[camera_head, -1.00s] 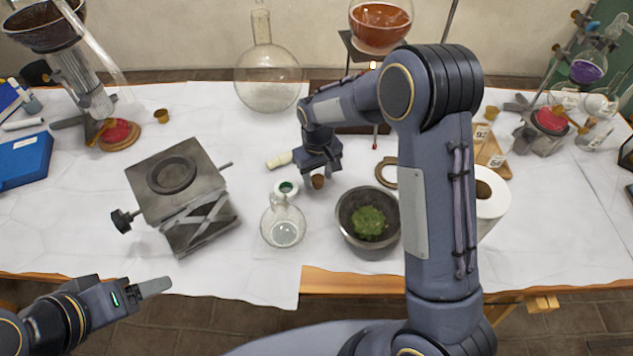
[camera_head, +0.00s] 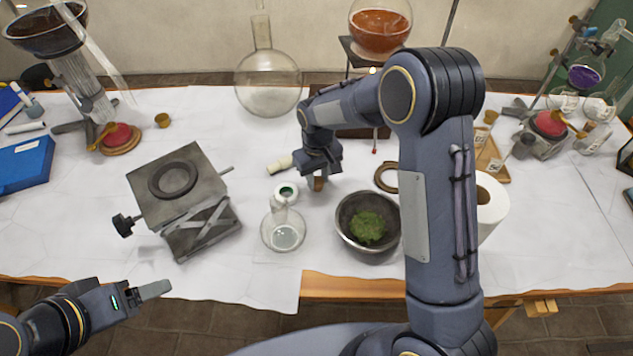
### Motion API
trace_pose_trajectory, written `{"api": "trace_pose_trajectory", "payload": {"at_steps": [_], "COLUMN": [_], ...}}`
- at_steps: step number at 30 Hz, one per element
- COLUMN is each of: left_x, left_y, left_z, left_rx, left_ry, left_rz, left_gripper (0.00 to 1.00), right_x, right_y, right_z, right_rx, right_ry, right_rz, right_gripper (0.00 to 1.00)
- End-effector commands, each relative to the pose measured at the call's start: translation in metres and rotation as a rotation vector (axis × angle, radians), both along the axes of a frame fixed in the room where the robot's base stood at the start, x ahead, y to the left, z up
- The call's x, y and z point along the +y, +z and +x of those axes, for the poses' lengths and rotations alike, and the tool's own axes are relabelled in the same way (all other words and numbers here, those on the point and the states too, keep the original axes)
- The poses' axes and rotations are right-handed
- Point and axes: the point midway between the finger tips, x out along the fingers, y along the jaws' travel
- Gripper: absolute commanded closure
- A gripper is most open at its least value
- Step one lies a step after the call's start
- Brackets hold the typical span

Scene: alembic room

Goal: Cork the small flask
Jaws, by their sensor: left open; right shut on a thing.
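The small flask (camera_head: 283,238), clear round glass with a short neck, stands upright near the table's front edge. Its mouth looks open. My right gripper (camera_head: 318,182) points down behind and right of the flask. It is shut on a small brown cork (camera_head: 318,185), which is partly hidden by the fingers. I cannot tell whether the cork still touches the table. My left gripper (camera_head: 155,291) is open and empty at the lower left, in front of the table edge, away from the flask.
A lab jack (camera_head: 185,200) stands left. A large flask (camera_head: 268,82) stands at the back. My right arm hides part of the paper roll (camera_head: 491,208).

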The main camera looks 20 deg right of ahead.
Motion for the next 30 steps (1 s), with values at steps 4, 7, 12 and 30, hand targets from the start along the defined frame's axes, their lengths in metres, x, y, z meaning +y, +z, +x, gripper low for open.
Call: {"api": "trace_pose_trajectory", "payload": {"at_steps": [4, 7, 12, 30], "left_x": [0.000, 0.000, 0.000, 0.000], "left_y": [0.006, 0.009, 0.014, 0.021], "left_z": [0.000, 0.000, 0.000, 0.000], "left_rx": [0.000, 0.000, 0.000, 0.000], "left_ry": [0.000, 0.000, 0.000, 0.000], "left_rz": [0.000, 0.000, 0.000, 0.000], "left_gripper": [0.30, 0.30, 0.30, 0.30], "right_x": [0.000, 0.000, 0.000, 0.000], "right_y": [0.008, 0.012, 0.019, 0.029], "right_z": [0.000, 0.000, 0.000, 0.000], "right_rx": [-0.001, -0.001, 0.000, 0.000], "right_ry": [0.000, 0.000, 0.000, 0.001], "right_rz": [0.000, 0.000, 0.000, 0.000], "right_gripper": [0.91, 0.91, 0.91, 0.91]}}
